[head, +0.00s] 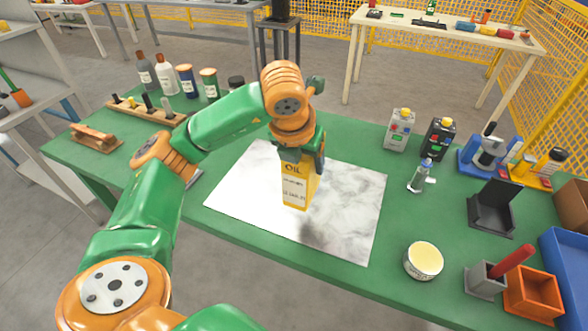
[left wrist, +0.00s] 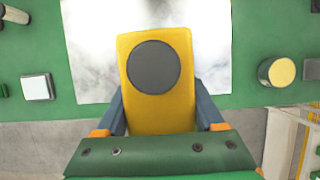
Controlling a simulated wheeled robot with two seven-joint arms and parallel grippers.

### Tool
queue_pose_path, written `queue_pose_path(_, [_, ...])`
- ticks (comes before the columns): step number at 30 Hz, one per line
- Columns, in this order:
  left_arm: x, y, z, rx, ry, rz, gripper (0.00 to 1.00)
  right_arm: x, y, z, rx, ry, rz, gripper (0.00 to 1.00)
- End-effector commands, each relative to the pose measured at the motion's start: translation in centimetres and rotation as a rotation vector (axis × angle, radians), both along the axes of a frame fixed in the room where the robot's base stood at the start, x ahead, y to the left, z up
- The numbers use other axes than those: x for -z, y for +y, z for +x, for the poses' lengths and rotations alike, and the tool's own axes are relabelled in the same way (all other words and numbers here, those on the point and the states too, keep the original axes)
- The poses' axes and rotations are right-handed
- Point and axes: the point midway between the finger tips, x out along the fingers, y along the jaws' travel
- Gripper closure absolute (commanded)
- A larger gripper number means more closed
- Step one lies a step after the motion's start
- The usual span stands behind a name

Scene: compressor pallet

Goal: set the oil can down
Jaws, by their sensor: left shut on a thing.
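The oil can (head: 297,188) is a yellow upright box with a white label reading OIL. My left gripper (head: 301,160) is shut on its upper part from above. The can is over a white marbled sheet (head: 238,185) on the green table, with a dark shadow on the sheet below and to the right of it, so it appears held above the surface. My right gripper is not in view.
Several bottles and a wooden rack (head: 147,112) stand at the back left. The sheet around the can is clear.

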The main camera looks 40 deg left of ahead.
Motion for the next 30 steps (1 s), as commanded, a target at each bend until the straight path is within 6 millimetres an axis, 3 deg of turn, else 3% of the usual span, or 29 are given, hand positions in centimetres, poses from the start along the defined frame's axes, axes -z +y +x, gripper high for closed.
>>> queue_pose_path(1, [0.0,1.2,0.9,-0.010,0.004,0.000,1.00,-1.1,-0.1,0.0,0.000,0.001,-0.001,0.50])
queue_pose_path(7, [4.4,3.7,3.4,-0.003,0.001,0.002,1.00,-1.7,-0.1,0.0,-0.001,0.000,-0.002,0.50])
queue_pose_path(18, [9.1,4.7,4.5,0.001,-0.001,0.001,1.00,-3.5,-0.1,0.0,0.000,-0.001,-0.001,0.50])
queue_pose_path(28, [9.7,4.7,4.6,0.002,-0.004,0.000,1.00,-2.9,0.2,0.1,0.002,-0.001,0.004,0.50])
queue_pose_path(29, [9.8,4.7,4.5,0.001,-0.001,0.000,0.25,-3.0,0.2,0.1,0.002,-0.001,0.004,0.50])
queue_pose_path(30, [9.7,4.7,4.5,0.001,-0.001,0.000,0.14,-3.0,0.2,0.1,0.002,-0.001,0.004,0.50])
